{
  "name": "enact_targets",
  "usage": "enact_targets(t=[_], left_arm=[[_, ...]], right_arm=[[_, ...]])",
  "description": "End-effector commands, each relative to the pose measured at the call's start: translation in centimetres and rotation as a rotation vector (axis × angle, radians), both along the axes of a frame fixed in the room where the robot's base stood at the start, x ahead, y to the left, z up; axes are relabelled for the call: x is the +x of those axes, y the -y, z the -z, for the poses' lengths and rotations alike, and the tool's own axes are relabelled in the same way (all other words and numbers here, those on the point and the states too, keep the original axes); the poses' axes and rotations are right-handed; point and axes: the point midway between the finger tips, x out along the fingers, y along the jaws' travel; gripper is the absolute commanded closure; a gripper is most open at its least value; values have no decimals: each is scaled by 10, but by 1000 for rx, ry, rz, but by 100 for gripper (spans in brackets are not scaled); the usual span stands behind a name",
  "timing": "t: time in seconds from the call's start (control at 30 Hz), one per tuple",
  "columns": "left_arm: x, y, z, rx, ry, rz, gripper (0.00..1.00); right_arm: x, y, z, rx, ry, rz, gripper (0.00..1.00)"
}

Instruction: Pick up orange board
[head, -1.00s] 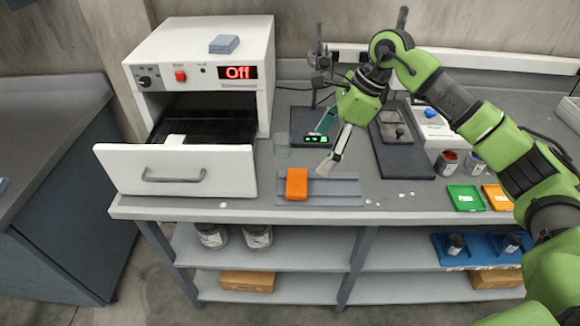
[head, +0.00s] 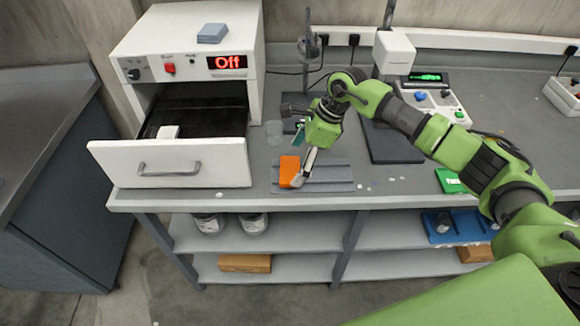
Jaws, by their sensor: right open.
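The orange board (head: 287,170) stands on a grey grooved rack (head: 335,178) near the front edge of the bench. My right gripper (head: 299,158) is open over the board's right side, pointing down. One pale fingertip is at the board's lower right edge and hides a little of it; the other finger is behind. I cannot tell whether the finger touches the board. My left gripper is not in view.
A white oven (head: 190,50) reading "Off" stands at the left with its drawer (head: 170,165) pulled out. A dark plate (head: 390,143) and a green tray (head: 451,181) lie to the right.

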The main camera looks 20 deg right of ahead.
Motion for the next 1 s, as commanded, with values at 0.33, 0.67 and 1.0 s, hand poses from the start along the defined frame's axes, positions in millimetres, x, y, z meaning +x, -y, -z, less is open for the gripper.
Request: enact_targets(t=[0.33,0.67,1.0], left_arm=[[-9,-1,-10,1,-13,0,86],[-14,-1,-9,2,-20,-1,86],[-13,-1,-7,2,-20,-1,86]], right_arm=[[3,-9,23,0,1,-1,11],[3,-9,22,0,1,0,53],[3,-9,20,0,2,1,53]])
